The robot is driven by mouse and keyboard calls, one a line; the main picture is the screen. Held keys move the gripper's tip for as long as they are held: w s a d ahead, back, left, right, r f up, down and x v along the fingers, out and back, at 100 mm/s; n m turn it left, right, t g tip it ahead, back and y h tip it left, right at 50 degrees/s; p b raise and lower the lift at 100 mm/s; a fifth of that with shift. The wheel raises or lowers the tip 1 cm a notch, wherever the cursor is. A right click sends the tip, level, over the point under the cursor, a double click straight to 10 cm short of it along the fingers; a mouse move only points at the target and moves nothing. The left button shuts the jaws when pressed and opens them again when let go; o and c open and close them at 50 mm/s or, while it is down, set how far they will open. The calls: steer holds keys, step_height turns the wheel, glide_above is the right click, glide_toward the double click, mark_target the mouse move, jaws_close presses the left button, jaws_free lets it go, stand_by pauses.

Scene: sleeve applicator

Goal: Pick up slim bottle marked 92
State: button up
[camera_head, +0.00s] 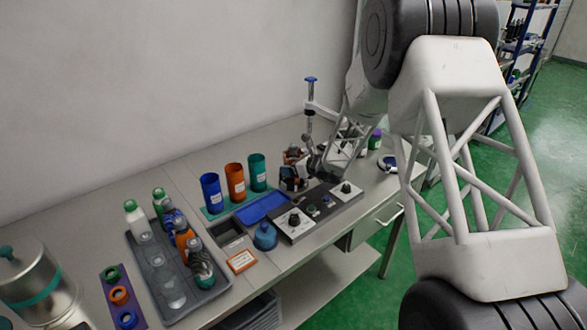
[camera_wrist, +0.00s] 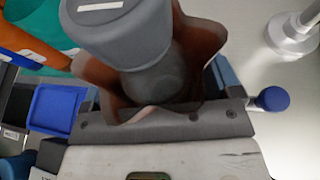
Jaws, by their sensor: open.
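Several bottles stand in a grey tray (camera_head: 205,296), among them a white bottle with a green cap (camera_head: 138,222) and bottles with blue, orange and grey bodies. No number is readable, so I cannot tell which bottle is marked 92. My gripper (camera_head: 296,173) is open at the far end of the bench, by a brown and dark shape. In the wrist view, a grey cylindrical part (camera_wrist: 120,35) with a white label sits within a brown flared piece (camera_wrist: 202,45); how they meet my jaws is unclear.
Blue (camera_head: 212,192), orange (camera_head: 235,182) and teal (camera_head: 258,172) cups stand near the wall. A blue tray (camera_head: 263,208) and a control panel (camera_head: 300,240) lie before them. A post with a blue top (camera_head: 310,110) stands beside my gripper.

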mark_target(293, 145)
steer(key=shift+c, duration=0.3)
steer(key=c, duration=1.1)
steer(key=shift+r, duration=0.1)
steer(key=shift+r, duration=4.95)
